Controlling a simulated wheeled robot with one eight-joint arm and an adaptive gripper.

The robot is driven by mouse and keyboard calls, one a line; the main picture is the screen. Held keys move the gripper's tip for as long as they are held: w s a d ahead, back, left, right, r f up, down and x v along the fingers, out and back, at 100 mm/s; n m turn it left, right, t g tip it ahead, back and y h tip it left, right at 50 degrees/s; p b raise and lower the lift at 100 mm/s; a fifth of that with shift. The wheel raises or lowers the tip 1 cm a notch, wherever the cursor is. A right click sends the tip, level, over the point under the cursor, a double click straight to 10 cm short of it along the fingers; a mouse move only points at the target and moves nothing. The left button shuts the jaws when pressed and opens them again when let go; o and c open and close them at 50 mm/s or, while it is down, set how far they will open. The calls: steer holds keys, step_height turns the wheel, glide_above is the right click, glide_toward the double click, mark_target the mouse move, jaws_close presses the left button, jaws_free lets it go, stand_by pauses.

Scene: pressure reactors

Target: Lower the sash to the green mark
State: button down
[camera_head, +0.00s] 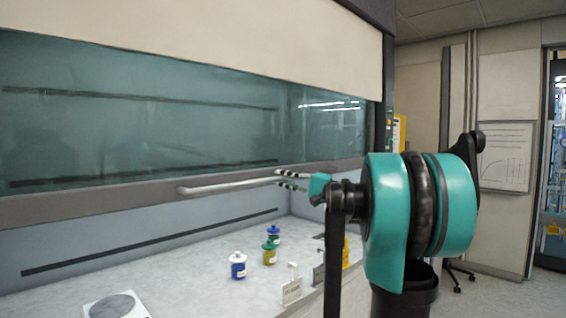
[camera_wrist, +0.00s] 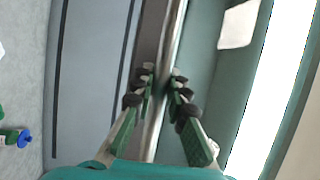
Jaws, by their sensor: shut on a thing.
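The sash (camera_head: 180,125) is a teal-tinted glass pane with a grey-brown bottom rail (camera_head: 80,205). It is partly raised, with an open gap between the rail and the worktop. A pale horizontal bar handle (camera_head: 225,186) stands out from the rail. My gripper (camera_head: 283,178) is shut on the right end of this handle. In the wrist view, the fingers of my gripper (camera_wrist: 160,82) lie on both sides of the handle (camera_wrist: 175,30), close against it. I cannot make out a green mark in either view.
The worktop (camera_head: 190,275) below the sash holds a blue-and-white bottle (camera_head: 238,266), a yellow-green bottle (camera_head: 269,253), and another dark-capped bottle (camera_head: 273,235). A round-topped plate (camera_head: 115,305) is at front left. A small white stand (camera_head: 291,288) is near the right edge.

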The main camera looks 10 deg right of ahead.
steer(key=shift+f, duration=0.65)
steer(key=c, duration=1.5)
jaws_free()
steer(key=v, duration=1.2)
